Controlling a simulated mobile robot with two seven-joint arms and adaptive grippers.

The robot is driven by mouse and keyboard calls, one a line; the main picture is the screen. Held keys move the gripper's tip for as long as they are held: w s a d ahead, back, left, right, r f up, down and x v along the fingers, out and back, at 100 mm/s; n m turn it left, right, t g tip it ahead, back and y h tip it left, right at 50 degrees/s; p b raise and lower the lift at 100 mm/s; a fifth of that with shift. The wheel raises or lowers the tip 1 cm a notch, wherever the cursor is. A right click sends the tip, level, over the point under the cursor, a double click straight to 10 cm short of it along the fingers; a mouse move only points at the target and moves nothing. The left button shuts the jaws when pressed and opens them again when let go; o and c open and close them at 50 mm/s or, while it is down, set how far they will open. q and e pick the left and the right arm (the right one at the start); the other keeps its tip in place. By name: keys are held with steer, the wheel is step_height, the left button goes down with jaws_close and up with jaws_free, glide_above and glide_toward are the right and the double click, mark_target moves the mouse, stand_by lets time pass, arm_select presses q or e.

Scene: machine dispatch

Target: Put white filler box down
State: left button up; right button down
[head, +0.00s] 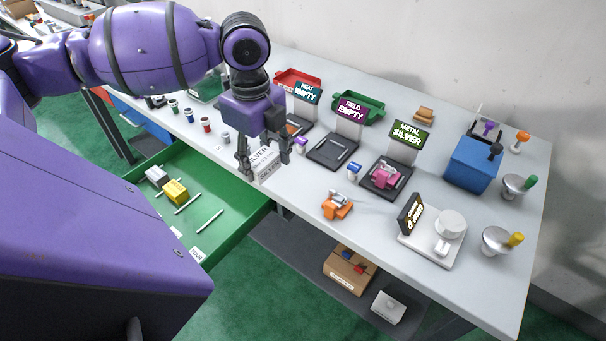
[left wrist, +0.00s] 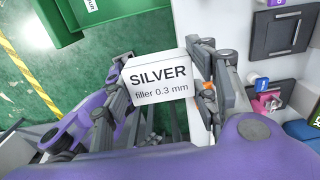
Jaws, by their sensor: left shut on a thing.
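The white filler box (left wrist: 158,82), labelled "SILVER filler 0.3 mm", is between the fingers of my left gripper (left wrist: 165,90) in the left wrist view. In the head view the box (head: 262,163) shows at the table's front edge, near the corner of the open green drawer. My left gripper (head: 264,160) is shut on it, one finger on each side. I cannot tell whether the box touches the table (head: 300,200). My right gripper is not in view.
The green drawer (head: 240,215) is pulled out with a yellow block (head: 176,191) and rods inside. Stands reading "EMPTY" and "SILVER" (head: 405,140) are behind on the table. An orange part (head: 337,205) and a scale (head: 435,245) are to the right. Clear tabletop lies right of the box.

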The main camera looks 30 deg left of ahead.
arm_select(q)
steer(key=w+d+f, duration=0.2)
steer(key=w+f, duration=0.2)
steer(key=w, duration=0.3)
steer(key=b, duration=0.1)
glide_above(300, 182)
step_height(300, 182, down, 4)
steer(key=shift+s, duration=0.15)
steer(key=shift+w+f, duration=0.15)
steer(key=shift+f, duration=0.8)
steer(key=shift+w+f, duration=0.1)
steer(key=shift+f, duration=0.8)
steer(key=shift+f, duration=0.15)
steer(key=o, duration=1.1)
steer(key=shift+o, duration=0.2)
step_height(300, 182, up, 12)
